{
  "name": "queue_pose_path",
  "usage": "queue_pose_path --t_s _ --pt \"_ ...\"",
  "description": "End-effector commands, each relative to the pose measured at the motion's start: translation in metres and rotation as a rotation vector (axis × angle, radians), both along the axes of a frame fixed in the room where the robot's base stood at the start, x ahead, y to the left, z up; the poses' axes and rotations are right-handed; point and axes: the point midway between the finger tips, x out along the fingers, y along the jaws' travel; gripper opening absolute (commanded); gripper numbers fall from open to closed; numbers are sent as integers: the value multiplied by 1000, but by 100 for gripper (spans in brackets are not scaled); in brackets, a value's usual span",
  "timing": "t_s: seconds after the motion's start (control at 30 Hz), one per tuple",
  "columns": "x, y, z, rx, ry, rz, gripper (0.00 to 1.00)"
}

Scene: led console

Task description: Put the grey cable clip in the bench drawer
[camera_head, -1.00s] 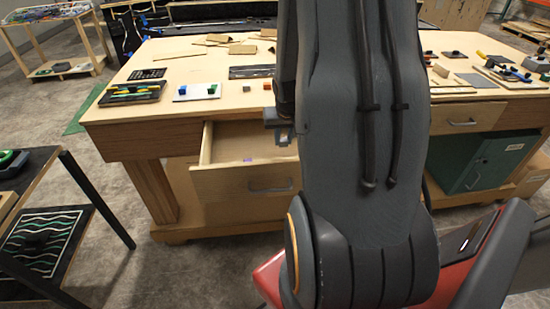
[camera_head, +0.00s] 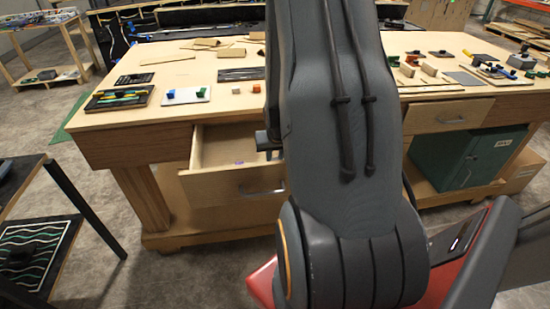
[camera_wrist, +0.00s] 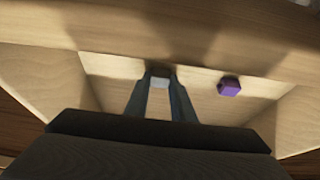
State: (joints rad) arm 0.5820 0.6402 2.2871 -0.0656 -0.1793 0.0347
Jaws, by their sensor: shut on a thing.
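The bench drawer (camera_head: 233,187) is pulled open at the front of the wooden bench. In the wrist view its light wood floor (camera_wrist: 115,66) lies below my gripper. My gripper (camera_wrist: 160,84) is shut on a small light grey block-like piece, the grey cable clip (camera_wrist: 160,82), held between the fingertips. The gripper is over or inside the open drawer; its exact height above the floor cannot be told. In the head view my arm hides most of the gripper, and the clip cannot be made out there. A small purple block (camera_wrist: 229,86) lies in the drawer, right of the fingers.
The drawer's front wall (camera_wrist: 150,30) runs across the top of the wrist view. The bench top (camera_head: 140,75) carries trays, blocks and boards. A green cabinet (camera_head: 465,160) stands under the bench at right. A dark-framed rack (camera_head: 60,190) stands at left.

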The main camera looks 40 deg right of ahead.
Motion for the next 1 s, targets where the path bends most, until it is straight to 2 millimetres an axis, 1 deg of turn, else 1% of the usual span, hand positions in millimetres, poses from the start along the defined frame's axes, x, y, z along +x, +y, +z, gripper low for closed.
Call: queue_pose_path --t_s 0.07,0.1,0.2,0.47,0.67,0.83,0.97,1.0 --pt "0 0 -3 1 1 0 0" --pt "0 0 -3 0 0 0 26" --pt "0 0 -2 0 0 0 41" --pt "0 0 -2 0 0 0 41" --pt "-2 1 7 -1 -2 0 41" --pt "-8 5 27 -2 -3 1 41" --pt "-15 9 46 -2 -3 1 41" --pt "-18 11 54 -3 -4 0 41"
